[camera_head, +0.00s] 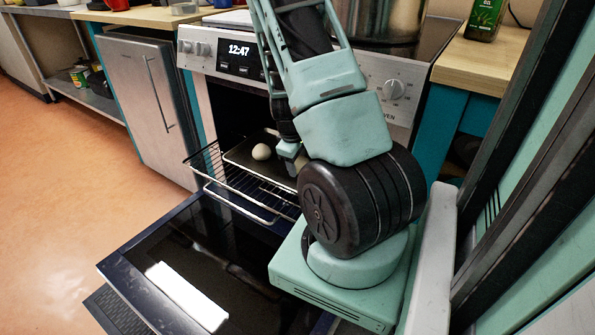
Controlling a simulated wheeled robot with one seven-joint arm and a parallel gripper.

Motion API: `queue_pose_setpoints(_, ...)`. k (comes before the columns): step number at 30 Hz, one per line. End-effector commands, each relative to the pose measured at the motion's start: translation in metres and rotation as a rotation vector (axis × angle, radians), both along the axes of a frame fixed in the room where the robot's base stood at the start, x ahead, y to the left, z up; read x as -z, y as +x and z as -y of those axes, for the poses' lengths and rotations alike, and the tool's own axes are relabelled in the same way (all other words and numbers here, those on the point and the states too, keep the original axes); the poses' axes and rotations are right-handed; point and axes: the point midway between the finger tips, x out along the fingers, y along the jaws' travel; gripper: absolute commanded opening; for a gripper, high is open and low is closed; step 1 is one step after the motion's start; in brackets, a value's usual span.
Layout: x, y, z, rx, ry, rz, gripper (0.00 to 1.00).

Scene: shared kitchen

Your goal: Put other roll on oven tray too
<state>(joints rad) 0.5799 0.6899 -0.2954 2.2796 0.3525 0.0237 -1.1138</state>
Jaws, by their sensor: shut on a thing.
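The dark oven tray (236,157) sits on the pulled-out wire rack in front of the open oven. One pale round roll (261,151) rests on the tray. My gripper (292,160) is low over the right part of the tray, to the right of that roll, and is mostly hidden by my own arm. It is shut on the other roll (302,158), of which only a small pale part shows beside the fingers. I cannot tell whether this held roll touches the tray.
The wire rack (235,200) juts out over the lowered oven door (150,250). The oven front (215,52) with its clock and knobs is above. A large pot and a green bottle (486,18) stand at the back right. Orange floor (60,200) is clear at left.

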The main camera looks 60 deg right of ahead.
Motion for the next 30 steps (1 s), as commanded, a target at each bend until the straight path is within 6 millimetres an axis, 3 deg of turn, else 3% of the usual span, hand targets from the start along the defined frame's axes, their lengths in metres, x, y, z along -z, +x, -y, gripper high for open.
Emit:
queue_pose_setpoints(7, 0.033, 0.000, -0.001, 0.002, 0.002, 0.000, 0.34)
queue_pose_setpoints(18, 0.037, 0.000, -0.001, 0.001, 0.000, 0.000, 0.34)
queue_pose_setpoints(19, 0.036, 0.000, -0.001, 0.001, 0.000, 0.000, 0.61)
queue_pose_setpoints(21, 0.035, 0.000, -0.001, 0.001, 0.000, 0.000, 0.78)
queue_pose_setpoints(30, 0.034, 0.000, -0.001, 0.000, 0.001, -0.001, 0.78)
